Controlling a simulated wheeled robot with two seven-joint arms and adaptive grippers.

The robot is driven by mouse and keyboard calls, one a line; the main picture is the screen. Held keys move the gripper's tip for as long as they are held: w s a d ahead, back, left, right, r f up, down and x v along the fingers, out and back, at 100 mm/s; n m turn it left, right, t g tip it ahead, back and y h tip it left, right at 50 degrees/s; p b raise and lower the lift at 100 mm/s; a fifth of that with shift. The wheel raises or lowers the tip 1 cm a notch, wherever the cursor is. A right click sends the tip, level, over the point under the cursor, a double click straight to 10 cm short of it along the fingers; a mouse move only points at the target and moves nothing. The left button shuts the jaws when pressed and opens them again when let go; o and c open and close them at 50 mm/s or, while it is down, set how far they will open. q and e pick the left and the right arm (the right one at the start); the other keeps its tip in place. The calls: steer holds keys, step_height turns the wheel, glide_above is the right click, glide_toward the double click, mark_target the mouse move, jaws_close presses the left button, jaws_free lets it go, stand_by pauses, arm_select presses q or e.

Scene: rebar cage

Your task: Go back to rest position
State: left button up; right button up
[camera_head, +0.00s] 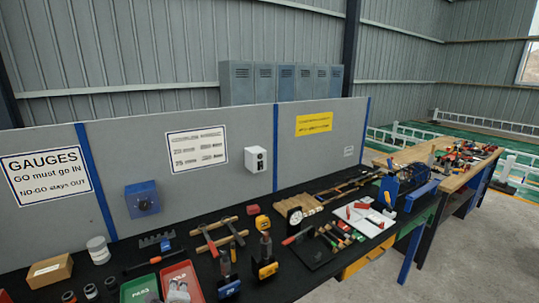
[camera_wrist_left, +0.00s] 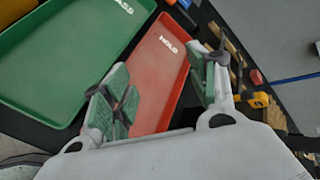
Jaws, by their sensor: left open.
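My left gripper (camera_wrist_left: 160,88) is open in the left wrist view, its two green-padded fingers apart with nothing between them. It is over the red tray marked HOLD (camera_wrist_left: 165,60), which shows between and beyond the fingers. The green tray marked PASS (camera_wrist_left: 65,55) lies beside it at the upper left. In the head view the red tray (camera_head: 192,273) and green tray (camera_head: 138,287) sit at the front of the bench. A grey shape at the red tray's bottom edge there may be my gripper's tip; I cannot be sure. My right gripper is in neither view.
The black bench carries hammers (camera_head: 219,236), yellow-and-black tools (camera_head: 265,262), a dial gauge (camera_head: 295,218) and a white board (camera_head: 362,218). A grey partition with a GAUGES sign (camera_head: 45,176) stands behind. A wooden bench (camera_head: 415,153) stands farther right; grey floor is clear at lower right.

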arm_select(q)
steer(key=s+d+f+n+g, duration=0.1)
steer(key=s+n, duration=0.1)
steer(key=s, duration=0.1)
steer(key=s+d+f+n+h, duration=0.1)
steer(key=s+d+n, duration=0.1)
steer(key=s, duration=0.1)
steer(key=s+d+f+n+g+h, duration=0.1)
steer(key=s+n, duration=0.1)
steer(key=s, duration=0.1)
steer(key=shift+d+f+n+g, duration=0.15)
steer(key=shift+f+n+g, duration=0.15)
steer(key=shift+s+d+n+g+h, duration=1.75)
steer(key=shift+s+n, duration=3.05)
steer(key=shift+s, duration=1.55)
step_height(320, 180, down, 36)
steer(key=s+g+b, duration=0.1)
steer(key=s+b, duration=0.1)
steer(key=s, duration=0.1)
steer(key=s+a+f+b, duration=0.1)
steer(key=s+a+f, duration=0.1)
steer(key=s+f, duration=0.9)
steer(key=s+a+f+g+b, duration=0.1)
steer(key=s+a+f, duration=0.1)
steer(key=s+f, duration=0.8)
steer(key=shift+s+a+f, duration=0.35)
steer(key=shift+s, duration=0.1)
